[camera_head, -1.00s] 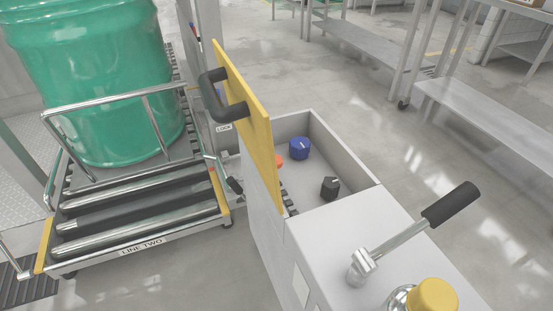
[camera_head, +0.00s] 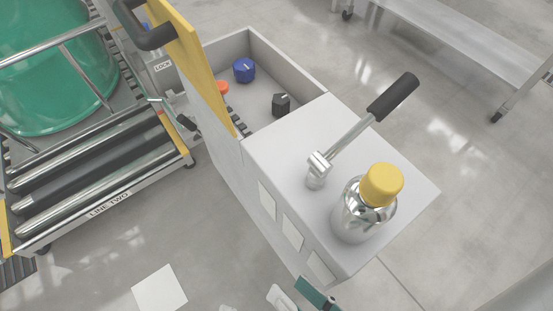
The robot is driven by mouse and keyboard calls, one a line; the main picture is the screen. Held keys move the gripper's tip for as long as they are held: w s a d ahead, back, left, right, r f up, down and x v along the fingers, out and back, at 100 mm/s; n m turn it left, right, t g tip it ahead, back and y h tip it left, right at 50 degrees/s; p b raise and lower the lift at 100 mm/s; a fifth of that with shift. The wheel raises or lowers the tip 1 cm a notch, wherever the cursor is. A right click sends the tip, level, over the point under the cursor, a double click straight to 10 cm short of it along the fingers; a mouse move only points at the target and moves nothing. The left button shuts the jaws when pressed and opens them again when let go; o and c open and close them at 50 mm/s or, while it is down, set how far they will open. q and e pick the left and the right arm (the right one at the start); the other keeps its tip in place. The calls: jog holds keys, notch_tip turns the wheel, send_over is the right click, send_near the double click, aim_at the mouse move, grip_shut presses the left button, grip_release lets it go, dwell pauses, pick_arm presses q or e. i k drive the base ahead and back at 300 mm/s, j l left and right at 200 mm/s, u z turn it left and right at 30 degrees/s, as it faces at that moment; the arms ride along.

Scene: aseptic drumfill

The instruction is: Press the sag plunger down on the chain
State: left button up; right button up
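A yellow cap (camera_head: 382,185) sits on top of a shiny metal cylinder (camera_head: 360,222) on the grey cabinet's top; it looks like the sag plunger, standing clear of the cabinet surface. A short dark toothed strip (camera_head: 238,123), perhaps the chain, shows at the foot of the yellow panel, mostly hidden. Parts that look like my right gripper (camera_head: 300,295) show at the bottom edge, in front of and below the cabinet: a teal piece with a dark end and a white piece. They are cut off by the frame, apart from the plunger. My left gripper is out of view.
A lever (camera_head: 350,140) with a black grip rises beside the plunger. An open bin (camera_head: 297,55) holds a blue knob (camera_head: 244,70), a black knob (camera_head: 281,104) and an orange piece (camera_head: 222,88). A yellow panel (camera_head: 195,65) stands upright. A roller conveyor (camera_head: 90,170) carries a green drum (camera_head: 45,95).

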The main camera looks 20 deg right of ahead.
aim_at(224, 88)
jog(key=k+l+u, duration=0.2)
jog(key=u, duration=0.3)
jog(key=k+l+u, duration=0.15)
jog(key=k+u, duration=0.15)
jog(key=u, duration=0.15)
